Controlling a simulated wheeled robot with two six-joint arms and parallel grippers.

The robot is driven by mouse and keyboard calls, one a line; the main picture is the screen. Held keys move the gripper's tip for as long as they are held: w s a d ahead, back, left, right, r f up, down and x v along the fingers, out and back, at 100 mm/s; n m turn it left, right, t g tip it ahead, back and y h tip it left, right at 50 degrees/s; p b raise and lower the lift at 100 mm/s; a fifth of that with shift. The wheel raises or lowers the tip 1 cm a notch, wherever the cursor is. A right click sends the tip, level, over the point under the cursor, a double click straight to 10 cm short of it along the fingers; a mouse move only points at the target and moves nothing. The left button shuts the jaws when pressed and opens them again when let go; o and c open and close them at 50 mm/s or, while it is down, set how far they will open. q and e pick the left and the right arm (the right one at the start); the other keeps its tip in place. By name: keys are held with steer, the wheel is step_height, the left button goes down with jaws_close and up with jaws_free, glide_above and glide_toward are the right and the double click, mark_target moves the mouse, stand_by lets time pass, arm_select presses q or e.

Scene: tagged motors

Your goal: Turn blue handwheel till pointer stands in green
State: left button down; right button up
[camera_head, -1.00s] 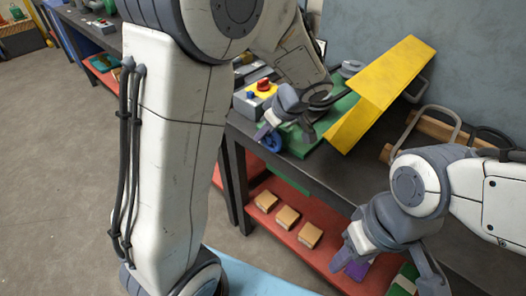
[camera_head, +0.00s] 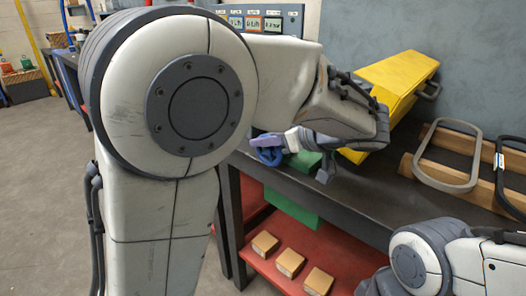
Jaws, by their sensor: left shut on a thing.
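The blue handwheel (camera_head: 268,156) is at the front of the dark workbench, low in front of a green part. My left gripper (camera_head: 274,141) reaches down from the right and is shut on its rim. The wheel's upper part is partly covered by the fingers. My left arm hides much of the area behind it. I cannot see the pointer or its green zone. My right gripper is below the picture edge; only the right arm shows at the lower right.
A yellow angled housing (camera_head: 395,85) stands behind the wheel. Loop-handled wooden pieces (camera_head: 440,175) lie on the bench (camera_head: 340,195) at right. Small cardboard boxes (camera_head: 290,262) sit on the red lower shelf (camera_head: 262,285). A panel with coloured labels (camera_head: 290,14) stands at the back.

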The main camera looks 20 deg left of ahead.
stand_by(0.5)
arm_select(q)
steer(key=c, duration=1.1)
jaws_free()
steer(key=p+v, duration=0.2)
steer(key=v, duration=0.8)
steer(key=shift+d, duration=0.3)
